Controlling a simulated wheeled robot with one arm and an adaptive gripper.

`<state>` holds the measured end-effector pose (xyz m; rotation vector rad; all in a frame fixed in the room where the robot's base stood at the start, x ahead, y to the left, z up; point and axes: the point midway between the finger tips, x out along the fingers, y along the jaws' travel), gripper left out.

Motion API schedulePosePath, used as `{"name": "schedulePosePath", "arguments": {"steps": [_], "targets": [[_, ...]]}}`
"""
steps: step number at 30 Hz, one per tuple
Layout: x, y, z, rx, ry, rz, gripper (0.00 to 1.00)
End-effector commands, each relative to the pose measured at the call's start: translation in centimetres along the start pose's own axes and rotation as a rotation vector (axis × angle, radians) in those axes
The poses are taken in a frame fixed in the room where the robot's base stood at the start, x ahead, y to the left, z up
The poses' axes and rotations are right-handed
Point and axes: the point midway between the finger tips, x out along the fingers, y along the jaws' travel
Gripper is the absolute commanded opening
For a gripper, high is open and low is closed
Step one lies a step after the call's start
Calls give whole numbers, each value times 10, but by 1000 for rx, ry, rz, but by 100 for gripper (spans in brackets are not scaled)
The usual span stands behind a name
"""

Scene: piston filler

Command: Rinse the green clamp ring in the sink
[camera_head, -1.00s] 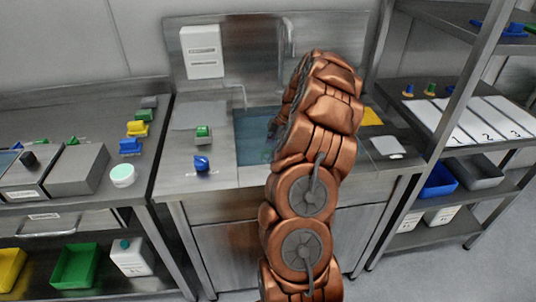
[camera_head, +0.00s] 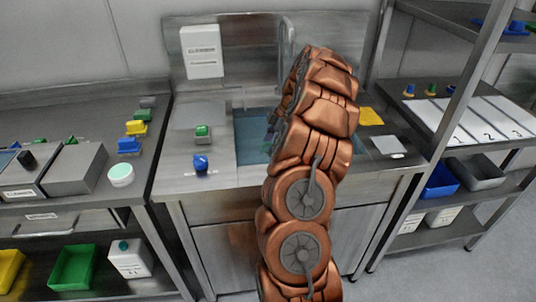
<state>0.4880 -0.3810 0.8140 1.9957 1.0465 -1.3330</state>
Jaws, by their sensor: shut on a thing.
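The sink (camera_head: 250,137) is a blue-tinted basin in the steel counter, with a tall curved faucet (camera_head: 284,45) behind it. My copper-coloured arm reaches over the counter and covers the right part of the basin. Only a dark sliver of my gripper (camera_head: 271,130) shows at the arm's left edge, over the basin. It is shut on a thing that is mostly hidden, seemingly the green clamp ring. Whether the ring touches the basin or water cannot be seen.
A yellow cloth (camera_head: 370,116) and a white pad (camera_head: 388,145) lie to the right. A steel shelf rack (camera_head: 447,115) stands close on the right.

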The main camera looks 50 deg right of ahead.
Motion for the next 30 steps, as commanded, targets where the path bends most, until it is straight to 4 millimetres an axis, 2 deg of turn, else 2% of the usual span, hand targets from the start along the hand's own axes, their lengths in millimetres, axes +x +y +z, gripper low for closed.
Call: {"name": "schedulePosePath", "arguments": {"steps": [30], "targets": [[-54,0,-22,0,0,2,25]]}}
